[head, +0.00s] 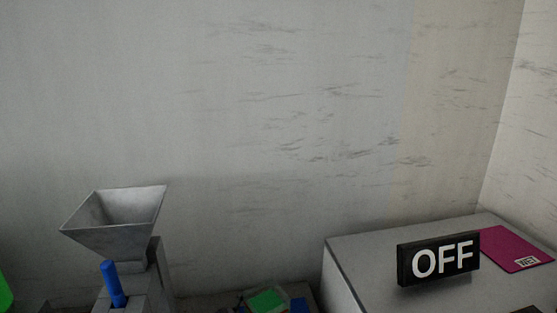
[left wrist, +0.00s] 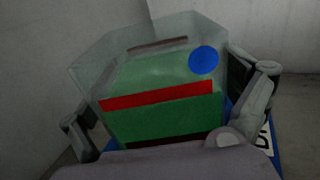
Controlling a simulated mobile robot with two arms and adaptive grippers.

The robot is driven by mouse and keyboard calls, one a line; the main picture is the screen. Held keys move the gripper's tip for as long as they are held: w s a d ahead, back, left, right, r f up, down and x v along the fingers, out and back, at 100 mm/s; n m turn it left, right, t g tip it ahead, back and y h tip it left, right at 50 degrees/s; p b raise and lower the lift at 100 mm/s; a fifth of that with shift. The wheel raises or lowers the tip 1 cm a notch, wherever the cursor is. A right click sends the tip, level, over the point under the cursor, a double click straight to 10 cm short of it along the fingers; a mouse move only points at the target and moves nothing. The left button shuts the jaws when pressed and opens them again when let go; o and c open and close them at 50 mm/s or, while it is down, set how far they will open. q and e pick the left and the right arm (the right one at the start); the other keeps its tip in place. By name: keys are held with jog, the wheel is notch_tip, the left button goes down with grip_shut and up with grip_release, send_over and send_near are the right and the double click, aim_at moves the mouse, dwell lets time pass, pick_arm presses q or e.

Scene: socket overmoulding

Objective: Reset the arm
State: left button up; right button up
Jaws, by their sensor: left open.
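My left gripper (left wrist: 168,95) shows only in the left wrist view, with its two dark grey fingers spread wide apart at the left and right. Between and beyond the fingers is a clear, bag-like thing (left wrist: 95,65) with a green face (left wrist: 160,118), a red stripe (left wrist: 155,95) and a blue round spot (left wrist: 204,60). I cannot tell whether a finger touches it. Neither gripper shows in the head view, and my right gripper is in no view.
A grey hopper (head: 115,222) with a blue lever (head: 113,284) stands at the lower left. A grey cabinet (head: 360,262) at the right bears a black "OFF" sign (head: 438,259) and a magenta sheet (head: 510,248). A green item (head: 267,300) lies low centre. Bare wall fills the upper view.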

pick_arm(q)
jog(key=shift+s+r, duration=0.15)
jog(key=shift+r, duration=0.55)
jog(key=shift+f, duration=0.15)
